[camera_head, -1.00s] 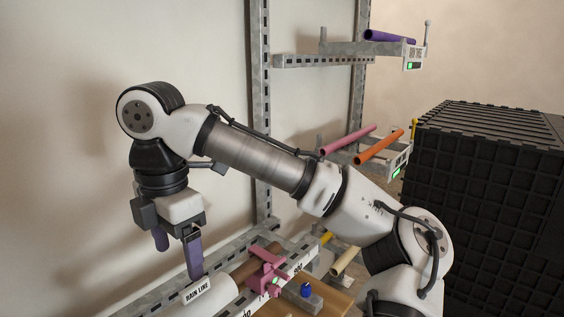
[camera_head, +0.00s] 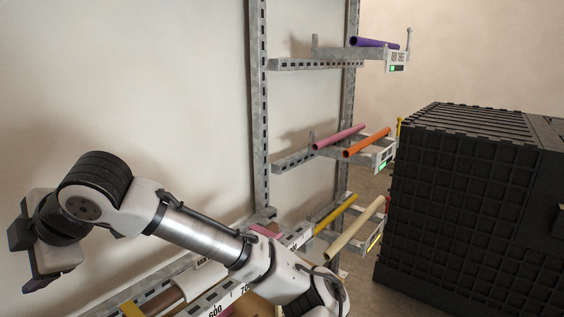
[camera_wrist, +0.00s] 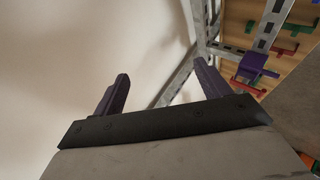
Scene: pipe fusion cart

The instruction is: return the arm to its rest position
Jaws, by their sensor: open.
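My gripper (camera_wrist: 162,70) shows in the wrist view with its two purple fingers spread apart and nothing between them. Pale wall shows behind the gap. In the head view my gripper's dark body is at the far left, raised beside the wall and tilted. Its fingers are hard to make out there. My arm reaches from the bottom middle up to the left, in front of the lower rack.
A metal rack (camera_head: 259,100) holds a purple pipe (camera_head: 374,43), a pink pipe (camera_head: 339,137), an orange pipe (camera_head: 367,142), a yellow pipe (camera_head: 336,213) and a cream pipe (camera_head: 355,228). A large black crate (camera_head: 470,200) stands right. The upper left is clear before the wall.

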